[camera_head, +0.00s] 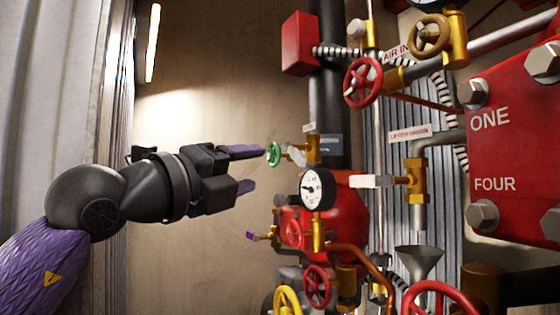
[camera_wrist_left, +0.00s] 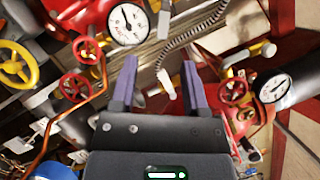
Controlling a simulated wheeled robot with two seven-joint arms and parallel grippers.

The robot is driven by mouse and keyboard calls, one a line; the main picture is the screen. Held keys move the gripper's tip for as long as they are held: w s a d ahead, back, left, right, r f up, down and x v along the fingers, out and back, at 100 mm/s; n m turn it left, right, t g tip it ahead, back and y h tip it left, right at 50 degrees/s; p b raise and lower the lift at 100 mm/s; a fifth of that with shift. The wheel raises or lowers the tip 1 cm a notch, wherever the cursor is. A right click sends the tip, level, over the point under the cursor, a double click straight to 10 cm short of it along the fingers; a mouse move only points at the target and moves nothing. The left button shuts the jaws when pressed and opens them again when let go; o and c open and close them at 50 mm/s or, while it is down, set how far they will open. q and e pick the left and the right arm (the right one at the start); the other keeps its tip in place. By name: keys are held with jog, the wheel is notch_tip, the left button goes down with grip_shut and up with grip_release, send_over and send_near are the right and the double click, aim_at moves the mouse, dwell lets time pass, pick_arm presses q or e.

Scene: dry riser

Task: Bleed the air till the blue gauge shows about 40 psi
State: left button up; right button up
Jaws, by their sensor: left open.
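My left gripper (camera_head: 259,168) is open, its purple fingers pointing right. It also shows in the left wrist view (camera_wrist_left: 160,75) with a gap between the fingers. The upper fingertip is close to a small green handwheel (camera_head: 274,154) on a brass valve (camera_head: 313,149); I cannot tell whether they touch. A white-faced gauge with a black rim (camera_head: 318,188) stands to the right; its small scale is not readable. A gauge with a bluish rim (camera_head: 437,4) is cut off at the top edge, so its reading is hidden. My right gripper is not in view.
A brass valve with a white lever (camera_head: 372,181) is right of the black-rimmed gauge. A red panel (camera_head: 500,150) fills the right side. The wall area above my left gripper is clear.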

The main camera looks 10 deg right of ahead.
aim_at(296, 158)
pick_arm(q)
jog(key=p+x, duration=0.2)
jog(key=x, duration=0.1)
jog(key=p+x, duration=0.2)
jog(key=x, duration=0.1)
jog(key=p+x, duration=0.2)
jog(key=shift+d+r+p, duration=0.35)
jog(key=shift+d+r, duration=0.05)
jog(key=shift+r, duration=0.05)
jog(key=shift+w+d, duration=0.2)
jog(key=shift+d+f, duration=0.1)
jog(key=shift+f, duration=0.1)
grip_shut()
